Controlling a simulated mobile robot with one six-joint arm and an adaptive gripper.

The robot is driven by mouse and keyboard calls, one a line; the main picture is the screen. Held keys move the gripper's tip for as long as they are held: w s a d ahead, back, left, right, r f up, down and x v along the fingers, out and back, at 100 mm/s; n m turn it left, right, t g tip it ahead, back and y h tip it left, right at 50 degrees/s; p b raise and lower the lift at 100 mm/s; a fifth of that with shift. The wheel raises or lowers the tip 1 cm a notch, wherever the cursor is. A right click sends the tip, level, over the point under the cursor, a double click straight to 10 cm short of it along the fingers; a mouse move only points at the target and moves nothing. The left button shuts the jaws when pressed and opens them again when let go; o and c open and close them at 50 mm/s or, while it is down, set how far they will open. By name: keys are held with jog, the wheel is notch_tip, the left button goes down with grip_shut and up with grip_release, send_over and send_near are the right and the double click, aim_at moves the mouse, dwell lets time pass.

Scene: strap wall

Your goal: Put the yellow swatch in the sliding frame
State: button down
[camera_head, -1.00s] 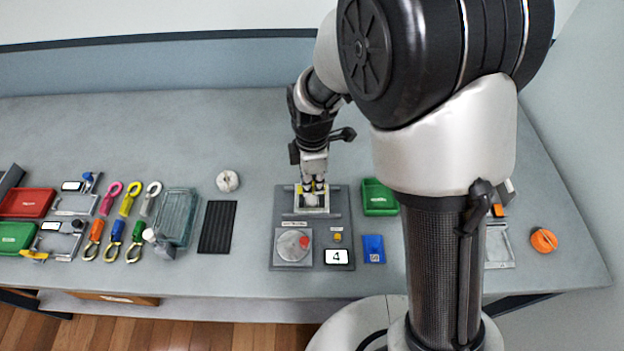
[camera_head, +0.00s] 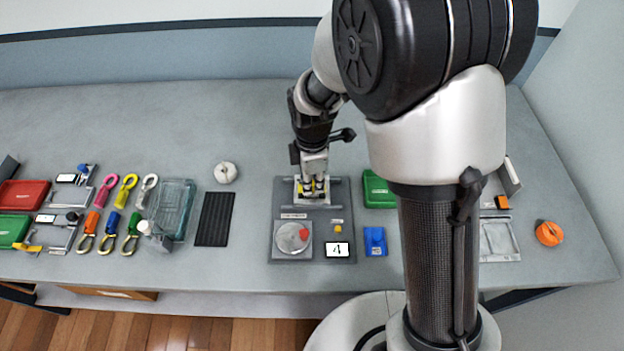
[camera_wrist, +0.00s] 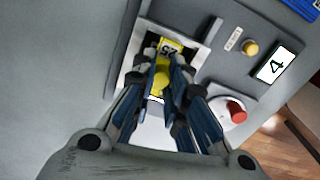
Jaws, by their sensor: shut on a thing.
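The yellow swatch (camera_wrist: 170,48), marked 25, is between the fingers of my gripper (camera_wrist: 161,88) in the wrist view. My gripper is shut on it; its fingers hide part of it. The sliding frame (camera_wrist: 197,50) is pale with a dark opening, and the swatch and fingertips are over that opening. I cannot tell whether the swatch touches the frame's bottom. In the head view my gripper (camera_head: 313,190) points down at the frame (camera_head: 297,198) on the grey panel (camera_head: 284,200).
A black ribbed mat (camera_head: 215,219) lies left. The table behind is clear.

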jog(key=shift+f, duration=0.15)
dwell(0.4)
jog(key=c, duration=1.5)
grip_release()
jog(key=o, duration=0.4)
notch_tip(320, 180, up, 6)
jog(key=p, duration=0.5)
